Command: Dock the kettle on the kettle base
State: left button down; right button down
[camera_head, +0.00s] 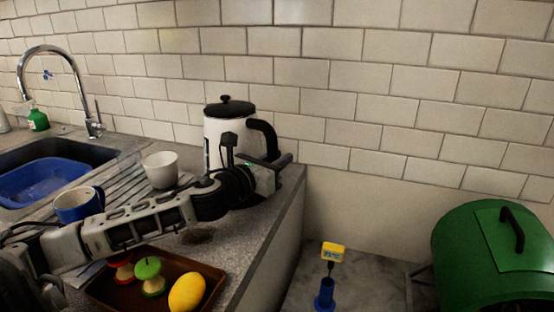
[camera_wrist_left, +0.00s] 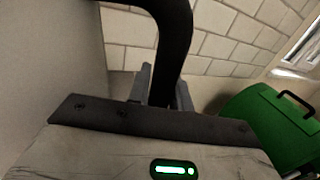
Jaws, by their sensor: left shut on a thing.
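The white kettle (camera_head: 226,132) with a black lid and black handle (camera_head: 264,130) stands upright at the far right end of the counter. My left gripper (camera_head: 272,162) is shut on the handle, on its lower part. In the left wrist view the handle (camera_wrist_left: 176,45) passes between the two fingers (camera_wrist_left: 163,90), and the pale kettle side (camera_wrist_left: 50,55) fills the left. My arm hides the kettle's bottom, so I cannot tell whether it touches anything. I cannot make out the kettle base. My right gripper is not in view.
A white cup (camera_head: 160,170) and a blue mug (camera_head: 78,205) stand left of the kettle. A brown tray (camera_head: 118,292) holds a lemon (camera_head: 187,292) and apple-like pieces. The counter (camera_head: 232,240) ends at a drop on its right. A green grill (camera_head: 485,262) stands beyond.

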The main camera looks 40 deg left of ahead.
pick_arm(q)
jog(key=c, duration=1.5)
grip_release()
jog(key=shift+r, duration=0.15)
jog(key=shift+c, duration=0.2)
jog(key=shift+s+a+f, duration=0.1)
jog(key=shift+s+f, duration=0.15)
jog(key=shift+s, duration=0.2)
jog(key=shift+s+f, duration=0.2)
jog(key=shift+s, duration=0.25)
jog(key=s+p, duration=0.3)
jog(key=s, duration=0.6)
jog(key=shift+s+r, duration=0.15)
jog(key=shift+r, duration=0.05)
